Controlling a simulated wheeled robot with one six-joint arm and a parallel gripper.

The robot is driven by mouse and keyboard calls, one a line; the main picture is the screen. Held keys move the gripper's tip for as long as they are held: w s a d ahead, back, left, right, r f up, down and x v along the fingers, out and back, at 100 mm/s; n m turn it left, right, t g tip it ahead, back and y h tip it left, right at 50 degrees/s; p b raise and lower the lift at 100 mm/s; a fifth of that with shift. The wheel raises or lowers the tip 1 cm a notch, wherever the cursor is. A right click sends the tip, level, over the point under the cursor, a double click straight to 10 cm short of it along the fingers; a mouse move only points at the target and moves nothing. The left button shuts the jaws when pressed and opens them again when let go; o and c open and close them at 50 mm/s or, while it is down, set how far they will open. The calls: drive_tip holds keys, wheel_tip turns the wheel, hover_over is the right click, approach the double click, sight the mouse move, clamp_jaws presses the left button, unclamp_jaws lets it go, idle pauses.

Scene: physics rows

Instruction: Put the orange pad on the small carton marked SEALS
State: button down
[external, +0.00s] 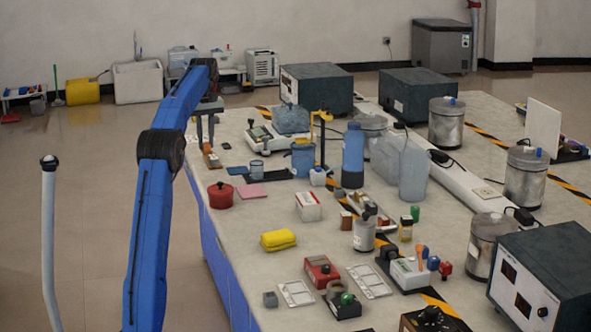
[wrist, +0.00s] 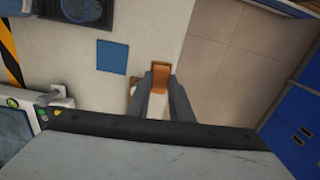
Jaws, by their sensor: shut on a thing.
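My gripper (wrist: 161,84) is shut on the orange pad (wrist: 161,70), which sits between the fingertips in the wrist view. In the external view my gripper (external: 206,140) points down over the far left edge of the bench, with the orange pad (external: 207,149) small at its tips. I cannot tell whether the pad touches the bench. A small white carton with red markings (external: 309,208) stands mid-bench, nearer the camera and right of my gripper. Its lettering is too small to read, so I cannot confirm SEALS.
A brown block (external: 214,161) lies close to my gripper. A blue pad (external: 237,170), red pot (external: 220,196) and pink pad (external: 251,191) lie between gripper and carton. A scale (external: 262,140) and blue jug (external: 302,160) stand right. Bare bench surrounds the carton's left side.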

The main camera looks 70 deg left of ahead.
drive_tip(key=shift+r, duration=0.6)
drive_tip(key=shift+w+d, duration=0.2)
drive_tip(key=shift+w, duration=0.05)
drive_tip(key=w+d+r, duration=0.3)
drive_tip(key=w+d, duration=1.1)
drive_tip(key=d, duration=0.2)
hover_over(308, 198)
drive_tip(key=shift+m, duration=0.4)
drive_tip(key=shift+f, duration=3.4)
drive_tip(key=shift+f, duration=0.15)
drive_tip(key=c, duration=1.6)
unclamp_jaws()
